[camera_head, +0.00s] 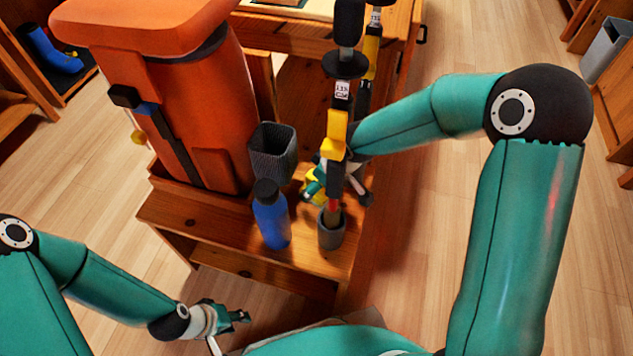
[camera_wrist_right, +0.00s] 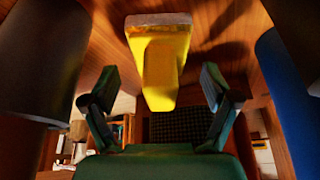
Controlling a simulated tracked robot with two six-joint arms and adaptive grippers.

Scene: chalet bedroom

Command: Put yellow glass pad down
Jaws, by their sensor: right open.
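The yellow glass pad (camera_wrist_right: 160,65), with a pale grey face at its top, shows in the right wrist view between the fingers of my right gripper (camera_wrist_right: 160,95). The fingers are open, with a gap on both sides of the pad. In the head view a bit of yellow of the pad (camera_head: 310,189) shows by the wooden bench top (camera_head: 205,216), mostly hidden behind a tall tool and my right gripper (camera_head: 343,190). I cannot tell whether it touches the wood. My left gripper (camera_head: 232,328) looks open and empty at the lower left, away from the bench.
A blue bottle (camera_head: 271,220), a dark ribbed bin (camera_head: 273,150) and a grey cup (camera_head: 331,228) holding the upright tool (camera_head: 340,120) crowd around the right gripper. A large orange backpack (camera_head: 200,110) stands on the left of the bench.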

